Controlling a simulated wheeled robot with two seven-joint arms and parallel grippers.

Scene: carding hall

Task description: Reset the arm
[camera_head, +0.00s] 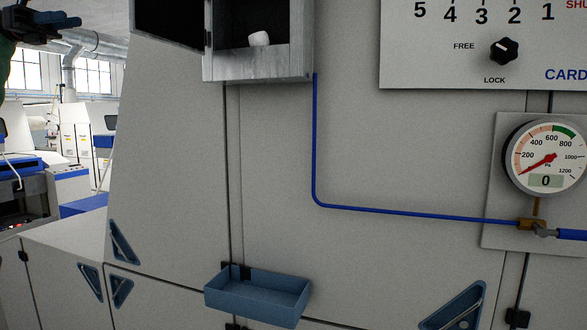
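My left gripper (62,25) shows at the top left corner, dark blue-black, partly cut off by the picture edge. It points right, in front of the hall's far windows, and is well apart from the machine's grey front. I see nothing held in it, but its fingers are too small and dark to tell whether they are open. A bit of my green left arm shows at the left edge. My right gripper is not in view.
An open grey box (262,67) with a white lump (259,38) inside is at the top. A blue tray (257,301) juts out below. At right are a dial panel (440,70), a pressure gauge (546,157) reading 0, and a blue pipe (420,213).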

